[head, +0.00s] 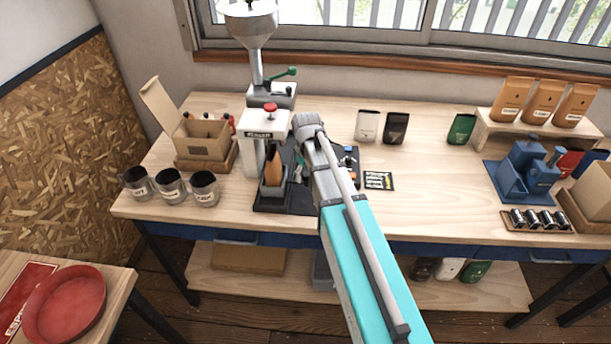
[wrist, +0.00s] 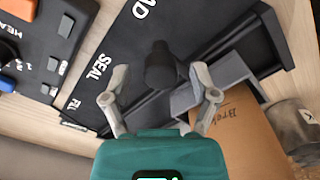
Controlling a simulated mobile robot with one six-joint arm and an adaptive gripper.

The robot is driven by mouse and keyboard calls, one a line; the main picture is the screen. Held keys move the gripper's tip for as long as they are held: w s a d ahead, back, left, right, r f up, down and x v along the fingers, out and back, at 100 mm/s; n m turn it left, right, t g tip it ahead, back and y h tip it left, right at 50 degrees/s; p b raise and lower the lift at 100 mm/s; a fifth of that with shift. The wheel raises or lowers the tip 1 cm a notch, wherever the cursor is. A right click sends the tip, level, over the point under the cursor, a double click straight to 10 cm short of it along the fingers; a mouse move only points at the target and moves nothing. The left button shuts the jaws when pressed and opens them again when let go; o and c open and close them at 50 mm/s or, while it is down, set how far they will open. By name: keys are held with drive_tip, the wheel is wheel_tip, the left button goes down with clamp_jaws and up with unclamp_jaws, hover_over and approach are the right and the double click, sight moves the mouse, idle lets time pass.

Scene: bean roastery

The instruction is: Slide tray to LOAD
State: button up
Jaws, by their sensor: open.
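The black slide base (wrist: 190,25) carries white lettering: SEAL, a word ending in "AD" and a partly hidden word beginning "FI". A grey tray (wrist: 225,78) sits on it, with a brown bag (wrist: 240,130) standing at it. In the head view the tray (head: 272,189) and bag (head: 273,167) are under the sealer (head: 262,128). A dark upright knob (wrist: 160,68) stands beside the tray. My gripper (wrist: 160,78) is open, its fingers on either side of the knob, with gaps showing. Which mark the tray lines up with I cannot tell. My arm hides part of the base in the head view.
A dark panel with coloured parts (wrist: 38,40) lies left of the base in the wrist view. Metal cups (head: 172,186) and a cardboard box (head: 203,138) stand left of the sealer. Pouches (head: 367,125) stand behind. The right-middle of the bench (head: 430,185) is clear.

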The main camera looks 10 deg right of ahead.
clamp_jaws()
drive_tip(key=shift+s+a, duration=0.25)
drive_tip(key=shift+s, duration=0.6)
drive_tip(key=shift+s+a, duration=0.25)
drive_tip(key=shift+s, duration=0.55)
unclamp_jaws()
drive_tip(key=shift+r, duration=0.15)
